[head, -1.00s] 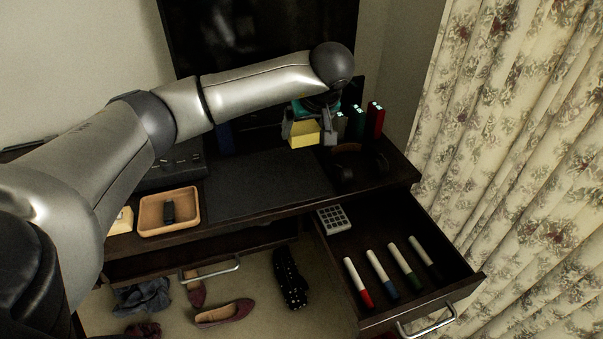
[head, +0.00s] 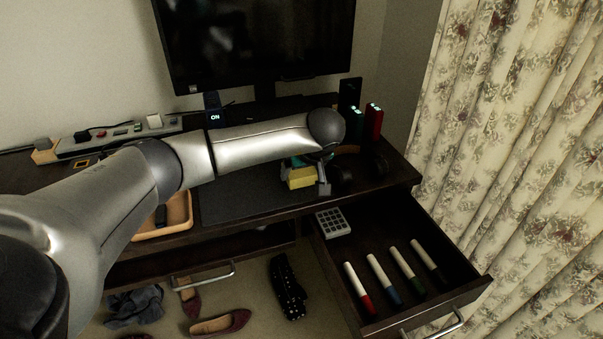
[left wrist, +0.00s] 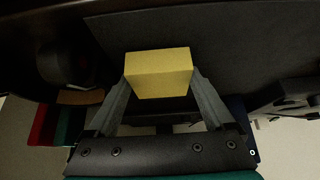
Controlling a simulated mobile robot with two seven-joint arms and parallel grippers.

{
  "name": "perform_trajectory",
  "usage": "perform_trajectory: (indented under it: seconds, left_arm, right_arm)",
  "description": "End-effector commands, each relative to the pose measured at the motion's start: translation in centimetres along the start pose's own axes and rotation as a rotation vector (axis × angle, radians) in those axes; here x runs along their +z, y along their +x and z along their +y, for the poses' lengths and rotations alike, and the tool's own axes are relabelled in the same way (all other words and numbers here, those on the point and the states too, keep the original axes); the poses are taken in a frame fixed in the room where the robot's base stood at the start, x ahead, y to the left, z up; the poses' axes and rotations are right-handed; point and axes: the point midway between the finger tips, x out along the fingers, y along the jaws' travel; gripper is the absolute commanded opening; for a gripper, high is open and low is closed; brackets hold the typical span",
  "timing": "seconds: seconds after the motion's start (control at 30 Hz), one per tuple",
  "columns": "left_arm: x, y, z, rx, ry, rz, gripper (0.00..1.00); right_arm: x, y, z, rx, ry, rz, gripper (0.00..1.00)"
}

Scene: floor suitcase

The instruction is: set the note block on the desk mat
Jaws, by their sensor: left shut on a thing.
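The yellow note block (head: 301,178) is between the fingers of my left gripper (head: 306,184), which is shut on it. The block also shows in the left wrist view (left wrist: 158,72), with the fingers on both sides of it. The dark grey desk mat (head: 235,199) lies on the desk. The block is over the mat's right part in the head view. I cannot tell whether it touches the mat. My forearm hides the mat's back part. My right gripper is not in view.
A wooden tray (head: 176,217) is left of the mat. Red and dark upright binders (head: 373,121) and dark headphones (head: 378,165) are at the right. A monitor (head: 255,45) stands behind. An open drawer (head: 385,235) at the front right holds a calculator (head: 333,223) and several markers.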

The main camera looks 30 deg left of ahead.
Motion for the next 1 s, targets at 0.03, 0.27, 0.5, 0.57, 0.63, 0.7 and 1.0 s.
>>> perform_trajectory:
  seconds: [0.03,0.27,0.5,0.57,0.63,0.7,1.0]
  left_arm:
    - [0.1,0.2,0.0,0.001,-0.001,0.001,0.29]
    - [0.0,0.1,0.0,0.001,-0.001,0.001,0.29]
    - [0.2,0.4,0.0,0.000,-0.001,0.001,0.94]
    - [0.2,0.4,0.0,0.000,-0.001,0.001,1.00]
    - [0.2,0.4,0.0,0.000,-0.001,0.001,1.00]
    - [0.2,0.4,0.0,0.000,-0.001,0.001,1.00]
    - [-0.1,-0.6,0.0,0.001,-0.001,0.002,1.00]
  right_arm:
    - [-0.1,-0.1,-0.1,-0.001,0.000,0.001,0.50]
    - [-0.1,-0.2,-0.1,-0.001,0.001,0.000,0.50]
    - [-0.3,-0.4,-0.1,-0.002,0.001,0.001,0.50]
    - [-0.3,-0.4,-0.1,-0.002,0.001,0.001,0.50]
    - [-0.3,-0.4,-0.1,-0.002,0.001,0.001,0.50]
    - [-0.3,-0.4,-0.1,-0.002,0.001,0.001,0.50]
    - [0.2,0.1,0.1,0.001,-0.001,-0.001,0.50]
